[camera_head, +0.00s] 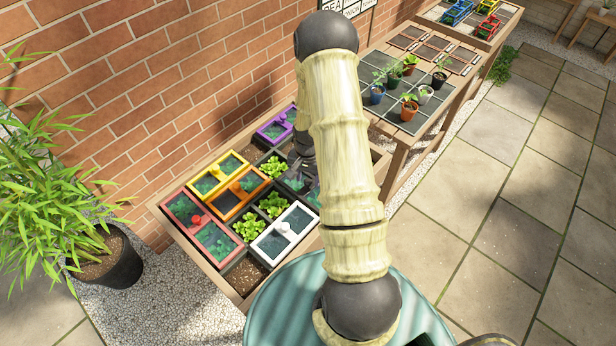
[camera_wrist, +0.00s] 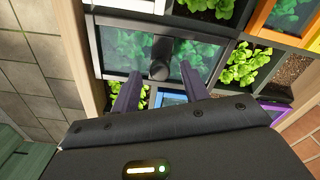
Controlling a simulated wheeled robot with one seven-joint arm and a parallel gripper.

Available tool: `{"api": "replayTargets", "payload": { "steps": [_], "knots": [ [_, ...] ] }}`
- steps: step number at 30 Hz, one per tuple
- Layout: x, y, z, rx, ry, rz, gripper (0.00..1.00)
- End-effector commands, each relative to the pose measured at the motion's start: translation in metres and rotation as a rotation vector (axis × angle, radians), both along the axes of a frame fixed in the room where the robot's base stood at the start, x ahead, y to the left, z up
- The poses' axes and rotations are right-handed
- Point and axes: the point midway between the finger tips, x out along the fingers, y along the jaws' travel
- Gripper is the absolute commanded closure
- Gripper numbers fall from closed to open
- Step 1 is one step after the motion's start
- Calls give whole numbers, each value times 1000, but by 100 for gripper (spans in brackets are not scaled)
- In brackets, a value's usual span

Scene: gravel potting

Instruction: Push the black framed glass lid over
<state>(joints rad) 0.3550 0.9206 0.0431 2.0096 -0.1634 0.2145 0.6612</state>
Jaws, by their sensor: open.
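The black framed glass lid (camera_wrist: 106,52) lies across a compartment of the planter in the wrist view, with green leaves showing through its glass. A black knob (camera_wrist: 161,58) stands at its middle. My gripper (camera_wrist: 162,85) is open; its two fingers point at the lid's near side, one on each side of the knob's line. I cannot tell whether the fingertips touch the lid. In the head view, my arm hides much of the lid, and my gripper (camera_head: 303,158) shows only partly as a dark shape over the planter.
Closely set lids surround it: white (camera_head: 281,239), orange (camera_head: 232,207), yellow (camera_head: 192,192), red (camera_head: 180,211) and purple (camera_head: 265,134). Open cells hold lettuce (camera_head: 249,226). A second table (camera_head: 404,137) with small potted plants stands behind, to the right. A brick wall (camera_head: 130,100) runs along the left.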

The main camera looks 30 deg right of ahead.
Motion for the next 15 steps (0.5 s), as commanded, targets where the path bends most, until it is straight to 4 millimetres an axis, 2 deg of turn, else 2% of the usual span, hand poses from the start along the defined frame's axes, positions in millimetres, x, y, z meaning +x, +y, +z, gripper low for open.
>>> {"api": "replayTargets", "payload": {
  "steps": [4,11,12,15],
  "knots": [
    [0,0,-8,0,1,0,55],
    [0,0,-8,0,0,0,55],
    [0,0,-8,0,0,0,57],
    [0,0,-8,0,0,0,77]
  ]
}}
